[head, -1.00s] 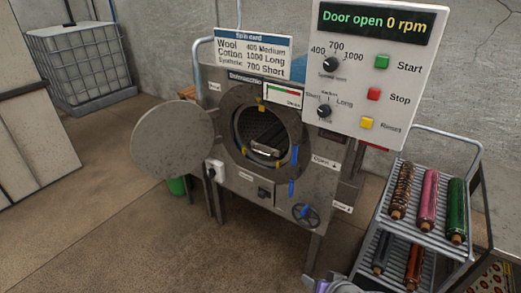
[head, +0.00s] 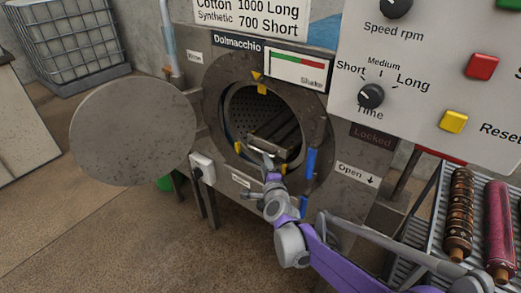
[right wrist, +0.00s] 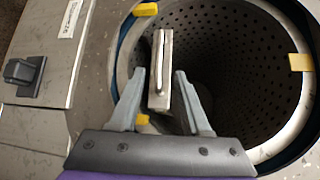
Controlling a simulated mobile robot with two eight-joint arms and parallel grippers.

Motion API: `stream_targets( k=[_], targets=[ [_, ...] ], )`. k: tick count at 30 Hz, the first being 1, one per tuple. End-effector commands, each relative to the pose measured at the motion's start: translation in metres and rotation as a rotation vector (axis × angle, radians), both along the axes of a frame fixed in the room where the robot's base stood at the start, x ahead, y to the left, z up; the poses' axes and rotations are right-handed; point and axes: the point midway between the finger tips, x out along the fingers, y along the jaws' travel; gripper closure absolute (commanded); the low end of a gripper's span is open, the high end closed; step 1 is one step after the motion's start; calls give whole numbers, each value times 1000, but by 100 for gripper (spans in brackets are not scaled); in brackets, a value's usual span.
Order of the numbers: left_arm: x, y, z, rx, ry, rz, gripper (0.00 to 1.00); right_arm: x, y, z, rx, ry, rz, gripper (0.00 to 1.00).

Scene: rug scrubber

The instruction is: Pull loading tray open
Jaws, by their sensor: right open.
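The loading tray (head: 277,128) lies inside the open, perforated drum (head: 243,103) of the machine. Its light metal front handle faces the drum mouth, and this tray front (right wrist: 160,50) also shows in the right wrist view. My right gripper (head: 268,160) is at the lower edge of the drum mouth, close to the tray's front. In the right wrist view its two grey fingers (right wrist: 160,73) are apart, with the handle end between or just beyond their tips. I cannot tell whether they touch it. The gripper holds nothing. My left gripper is not in view.
The round door (head: 132,130) stands swung open at the left of the drum. Blue latches (head: 310,162) sit at the mouth's right side. A control panel (head: 430,75) is at the upper right. A rack (head: 428,215) with rolled rugs (head: 460,215) stands at the right.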

Motion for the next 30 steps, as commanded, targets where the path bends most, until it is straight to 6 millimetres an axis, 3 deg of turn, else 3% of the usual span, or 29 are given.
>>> stream_targets(
  k=[6, 13, 26, 30],
  targets=[
    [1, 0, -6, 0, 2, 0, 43, 42, 7, -8, -3, 0, 1, 53],
    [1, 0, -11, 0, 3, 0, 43, 76, 13, -12, -3, 0, 2, 53],
    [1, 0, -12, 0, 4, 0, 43, 88, 15, -13, -4, 0, 2, 53],
    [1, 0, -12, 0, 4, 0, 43, 88, 15, -13, -4, 0, 2, 75]
  ],
)
